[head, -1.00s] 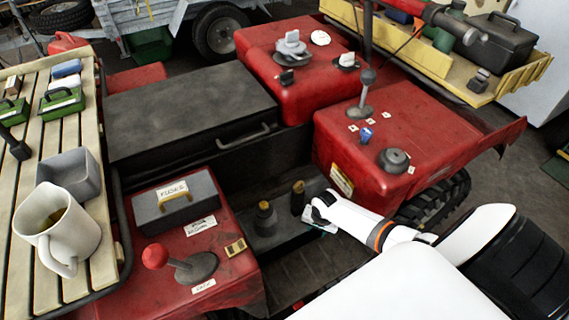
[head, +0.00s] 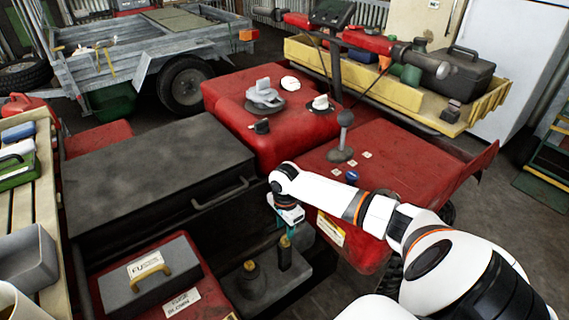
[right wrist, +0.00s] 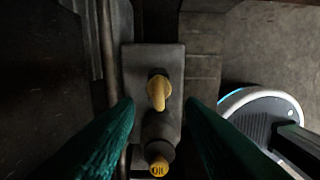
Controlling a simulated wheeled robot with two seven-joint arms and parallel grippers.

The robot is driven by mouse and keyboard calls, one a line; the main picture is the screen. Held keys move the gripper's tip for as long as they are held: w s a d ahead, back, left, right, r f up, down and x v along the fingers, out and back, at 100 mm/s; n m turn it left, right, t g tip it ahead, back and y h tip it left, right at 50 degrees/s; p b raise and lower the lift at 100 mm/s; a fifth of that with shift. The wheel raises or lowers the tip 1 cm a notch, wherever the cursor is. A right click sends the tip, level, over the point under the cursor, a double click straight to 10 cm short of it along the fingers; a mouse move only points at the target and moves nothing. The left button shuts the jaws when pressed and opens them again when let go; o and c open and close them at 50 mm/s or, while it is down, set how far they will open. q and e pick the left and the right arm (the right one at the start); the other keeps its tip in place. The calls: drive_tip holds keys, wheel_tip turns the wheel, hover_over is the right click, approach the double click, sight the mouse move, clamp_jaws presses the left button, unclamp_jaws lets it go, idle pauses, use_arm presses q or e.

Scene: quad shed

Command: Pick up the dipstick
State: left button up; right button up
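Two dark fittings with yellow tops stand on a grey block (head: 298,275) in the red vehicle's recess. The one with the yellow handle looks like the dipstick (head: 284,243); in the right wrist view its handle (right wrist: 158,91) shows between my fingers. The other is a wider, dark neck with a yellow cap (head: 249,267), marked OIL in the right wrist view (right wrist: 158,169). My right gripper (head: 287,222) points down just above the dipstick. Its teal fingers (right wrist: 160,103) are apart, one each side, with nothing held. My left gripper is out of view.
A black lid (head: 155,165) lies left of the recess. A grey fuse box (head: 150,275) with a yellow handle stands at the front left. A red panel (head: 400,160) with a lever (head: 344,140) rises at the right. A slatted bench (head: 40,220) is at far left.

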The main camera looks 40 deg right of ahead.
sight(285, 235)
wheel_tip(285, 235, down, 5)
drive_tip(key=shift+w+b, duration=0.1)
drive_tip(key=shift+b, duration=0.3)
clamp_jaws()
